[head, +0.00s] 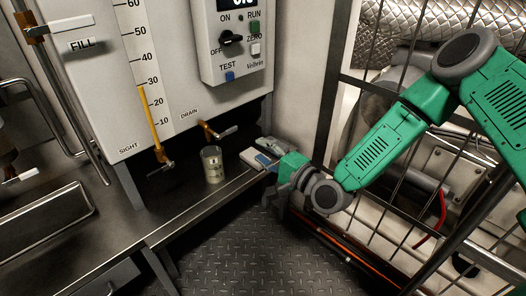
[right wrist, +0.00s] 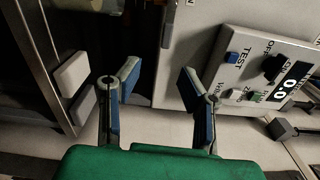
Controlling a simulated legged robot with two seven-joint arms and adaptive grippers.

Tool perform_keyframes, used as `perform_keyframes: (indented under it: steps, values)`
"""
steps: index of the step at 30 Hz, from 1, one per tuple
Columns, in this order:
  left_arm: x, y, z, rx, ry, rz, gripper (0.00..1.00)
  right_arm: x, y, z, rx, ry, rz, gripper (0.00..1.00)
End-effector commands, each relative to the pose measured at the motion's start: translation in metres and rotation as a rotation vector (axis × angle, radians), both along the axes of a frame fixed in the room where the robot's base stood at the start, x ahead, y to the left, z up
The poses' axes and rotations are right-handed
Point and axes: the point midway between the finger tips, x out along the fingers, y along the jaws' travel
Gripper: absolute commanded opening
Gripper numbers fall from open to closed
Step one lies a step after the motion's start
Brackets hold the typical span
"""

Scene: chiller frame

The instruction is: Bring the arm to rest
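My right arm comes in from the right of the head view, green with grey joints. In the head view the fingers are small and partly hidden by the wrist. My left gripper is not in view.
A cup (head: 212,166) stands on the steel bench (head: 190,212) below the drain tap (head: 216,132). A pale block (head: 252,159) lies near the gripper. The control box (head: 236,45) hangs above. Metal bars (head: 385,165) stand at right. Tread-plate floor (head: 255,255) is clear.

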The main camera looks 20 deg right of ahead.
Motion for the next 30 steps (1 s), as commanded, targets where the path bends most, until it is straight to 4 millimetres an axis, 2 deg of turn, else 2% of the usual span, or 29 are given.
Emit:
perform_keyframes:
  steps: [8,11,14,17,18,20,21,25,30]
  values:
    - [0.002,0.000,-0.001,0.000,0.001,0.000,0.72,-0.001,0.002,-0.002,-0.006,0.006,0.004,0.34]
    - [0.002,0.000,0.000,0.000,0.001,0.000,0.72,-0.011,0.014,-0.018,-0.062,0.050,0.033,0.34]
    - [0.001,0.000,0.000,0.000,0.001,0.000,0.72,-0.038,0.037,-0.053,-0.199,0.149,0.105,0.34]
    - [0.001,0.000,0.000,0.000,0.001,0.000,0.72,-0.087,0.058,-0.103,-0.416,0.287,0.226,0.34]
    - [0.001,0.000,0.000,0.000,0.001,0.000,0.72,-0.111,0.062,-0.123,-0.513,0.343,0.285,0.34]
    - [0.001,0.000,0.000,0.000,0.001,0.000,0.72,-0.148,0.063,-0.150,-0.661,0.423,0.379,0.34]
    - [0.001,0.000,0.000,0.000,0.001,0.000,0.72,-0.173,0.060,-0.165,-0.757,0.473,0.443,0.34]
    - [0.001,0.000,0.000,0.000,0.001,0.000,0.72,-0.244,0.037,-0.197,-1.026,0.607,0.641,0.34]
    - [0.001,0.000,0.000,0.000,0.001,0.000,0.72,-0.317,-0.007,-0.209,-1.302,0.745,0.870,0.34]
